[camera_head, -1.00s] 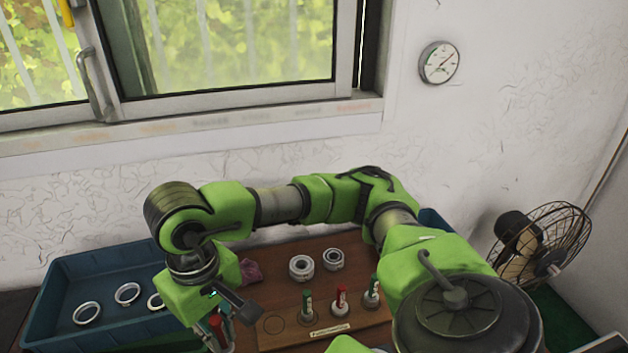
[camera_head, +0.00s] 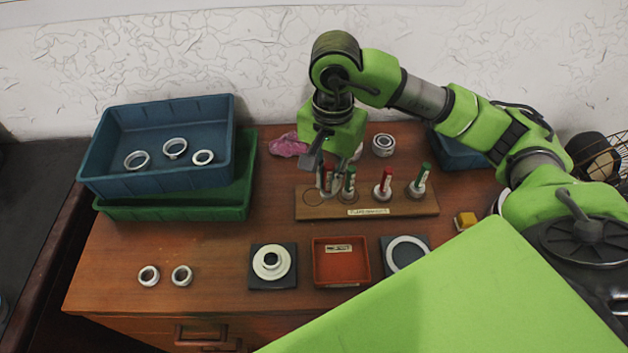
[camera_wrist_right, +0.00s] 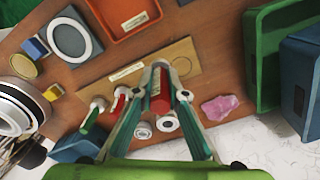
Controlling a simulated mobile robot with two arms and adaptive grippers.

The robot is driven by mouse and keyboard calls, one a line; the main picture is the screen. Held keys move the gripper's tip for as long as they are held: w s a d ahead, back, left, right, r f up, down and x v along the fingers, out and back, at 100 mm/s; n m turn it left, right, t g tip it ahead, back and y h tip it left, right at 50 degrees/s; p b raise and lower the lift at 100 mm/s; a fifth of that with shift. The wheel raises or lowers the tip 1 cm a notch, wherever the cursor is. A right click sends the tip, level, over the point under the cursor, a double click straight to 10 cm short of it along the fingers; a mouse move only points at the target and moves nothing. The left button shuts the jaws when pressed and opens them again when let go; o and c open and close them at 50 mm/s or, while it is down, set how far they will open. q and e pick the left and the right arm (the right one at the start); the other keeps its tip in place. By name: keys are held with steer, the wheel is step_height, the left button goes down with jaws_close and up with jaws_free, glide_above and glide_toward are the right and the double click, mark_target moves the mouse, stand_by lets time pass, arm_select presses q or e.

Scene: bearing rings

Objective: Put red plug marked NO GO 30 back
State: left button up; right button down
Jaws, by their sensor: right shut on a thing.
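My right gripper (camera_head: 331,182) is shut on a red-handled plug (camera_head: 325,177) over the left end of the wooden plug rack (camera_head: 370,211). The right wrist view shows the red handle (camera_wrist_right: 160,92) between the fingers; its marking is not readable. An empty ring outline (camera_head: 315,197) shows on the rack's left end, close to the held plug. Whether the plug touches the board is unclear. A green plug (camera_head: 349,181), another red plug (camera_head: 386,182) and a green plug (camera_head: 420,181) stand upright along the rack. My left gripper is not in view.
Blue (camera_head: 214,165) and green (camera_head: 247,190) crates with rings stand left. A pink cloth (camera_head: 289,144) and a bearing ring (camera_head: 383,145) lie behind the rack. A red tray (camera_head: 341,280), dark pads and loose rings are in front. A yellow-topped block (camera_head: 466,219) sits right.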

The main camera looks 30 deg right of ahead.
steer(key=w+f, duration=0.3)
steer(key=w+f+p, duration=0.1)
steer(key=w+f, duration=0.1)
steer(key=w, duration=0.1)
steer(key=shift+w+d+f+p, duration=0.1)
steer(key=shift+d+f+p, duration=0.1)
steer(key=shift+f+p, duration=0.15)
steer(key=shift+w+f, duration=0.2)
steer(key=shift+f, duration=0.1)
steer(key=f+p, duration=0.1)
steer(key=f, duration=0.2)
steer(key=shift+w+f+p, duration=0.2)
steer(key=shift+p, duration=0.2)
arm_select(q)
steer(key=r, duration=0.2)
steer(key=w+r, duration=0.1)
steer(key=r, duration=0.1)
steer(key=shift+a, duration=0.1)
arm_select(e)
steer(key=shift+f, duration=0.1)
steer(key=shift+f+b, duration=0.15)
steer(key=shift+b, duration=0.15)
steer(key=c, duration=2)
jaws_free()
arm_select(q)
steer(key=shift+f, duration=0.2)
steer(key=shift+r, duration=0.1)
